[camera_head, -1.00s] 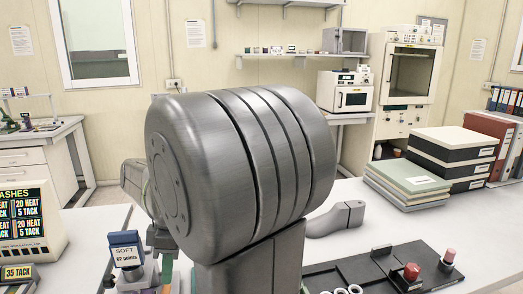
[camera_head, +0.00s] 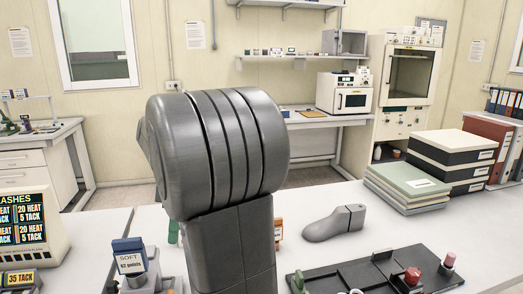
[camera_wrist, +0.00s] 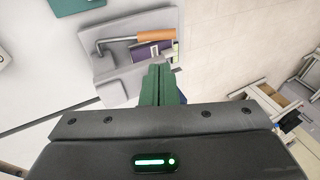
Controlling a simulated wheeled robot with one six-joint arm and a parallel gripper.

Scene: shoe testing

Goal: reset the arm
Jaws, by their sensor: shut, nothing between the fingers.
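My gripper (camera_wrist: 157,84) shows in the wrist view as green fingers pressed together at the middle, with nothing between them. Beyond the fingertips in that view lies a grey tray (camera_wrist: 118,42) holding a rod with an orange handle (camera_wrist: 156,34) and a dark purple block (camera_wrist: 146,52). In the head view my large grey arm link stands upright in the middle and hides part of the table. The gripper itself is not clearly visible there.
A grey shoe last (camera_head: 335,223) lies on the white table right of my arm. A dark tray (camera_head: 345,277) with red-topped pieces is at the front right. A small "SOFT" display (camera_head: 130,262) and a screen (camera_head: 25,228) stand at left. Folders (camera_head: 410,185) are stacked at right.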

